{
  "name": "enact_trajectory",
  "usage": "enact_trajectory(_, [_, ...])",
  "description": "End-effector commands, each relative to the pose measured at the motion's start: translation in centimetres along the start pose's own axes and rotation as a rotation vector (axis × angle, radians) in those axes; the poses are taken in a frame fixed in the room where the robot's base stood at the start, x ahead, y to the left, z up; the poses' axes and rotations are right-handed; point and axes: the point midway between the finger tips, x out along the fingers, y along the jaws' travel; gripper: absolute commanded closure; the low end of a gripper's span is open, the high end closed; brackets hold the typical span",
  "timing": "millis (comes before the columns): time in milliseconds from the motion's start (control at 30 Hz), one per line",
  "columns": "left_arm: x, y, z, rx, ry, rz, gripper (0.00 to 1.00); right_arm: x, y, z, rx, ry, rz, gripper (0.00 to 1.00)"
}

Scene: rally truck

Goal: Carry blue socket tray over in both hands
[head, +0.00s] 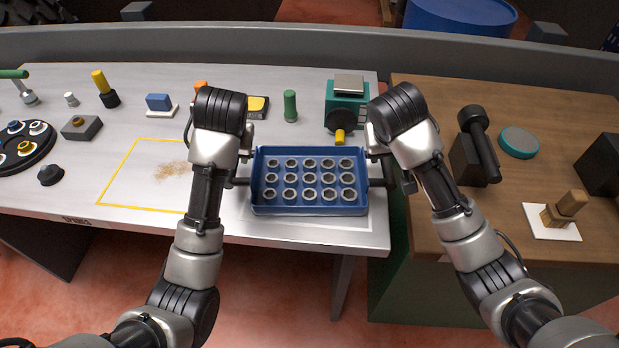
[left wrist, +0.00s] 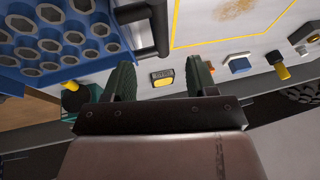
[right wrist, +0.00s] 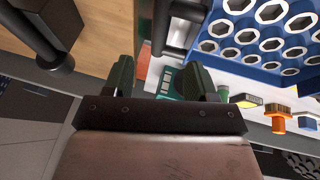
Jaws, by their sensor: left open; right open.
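The blue socket tray (head: 310,208) sits level on the grey bench near its right front edge, with several metal sockets in rows. A dark bar handle sticks out at each end. My left gripper (left wrist: 161,78) is open, with the left handle (left wrist: 155,28) just beyond and between its fingers. My right gripper (right wrist: 161,78) is open, with the right handle (right wrist: 178,28) ahead of its fingertips. Neither is closed on a handle. In the head view, my wrists partly hide both grippers, so contact cannot be told.
A yellow-outlined area (head: 128,172) with a brown stain lies left of the tray. A teal device (head: 346,100) and green cylinder (head: 290,106) stand behind it. The wooden bench (head: 425,215) to the right holds a black tool (head: 470,160), a teal disc (head: 519,142) and a brush (head: 565,208).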

Motion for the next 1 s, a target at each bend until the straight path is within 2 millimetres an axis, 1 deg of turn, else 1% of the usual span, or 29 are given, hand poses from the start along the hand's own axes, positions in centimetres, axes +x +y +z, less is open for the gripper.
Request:
enact_trajectory(167, [1.5, 0.0, 0.1, 0.000, -0.004, -0.001, 0.43, 1.5, 0.0, 0.1, -0.001, -0.004, 0.001, 0.43])
enact_trajectory(267, [3.2, 0.0, 0.1, 0.000, -0.005, -0.001, 0.43, 3.2, 0.0, 0.1, -0.001, -0.005, 0.002, 0.43])
enact_trajectory(400, [5.8, -0.1, 0.2, 0.000, -0.006, -0.002, 0.43, 5.8, 0.1, 0.2, 0.000, -0.006, 0.003, 0.43])
enact_trajectory(600, [9.0, 0.0, 0.1, 0.000, -0.004, 0.000, 0.43, 9.0, 0.0, 0.1, 0.000, -0.004, 0.002, 0.43])
enact_trajectory(700, [10.0, 0.0, 0.1, 0.000, -0.002, 0.000, 0.43, 10.0, 0.0, 0.1, 0.000, -0.003, 0.001, 0.43])
enact_trajectory(800, [10.6, 0.0, 0.1, -0.001, -0.001, 0.000, 0.43, 10.6, 0.0, 0.1, -0.001, -0.002, 0.001, 0.43])
enact_trajectory(1000, [10.8, 0.0, 0.1, -0.001, 0.000, 0.000, 0.43, 10.8, 0.0, 0.1, 0.000, -0.001, 0.000, 0.43])
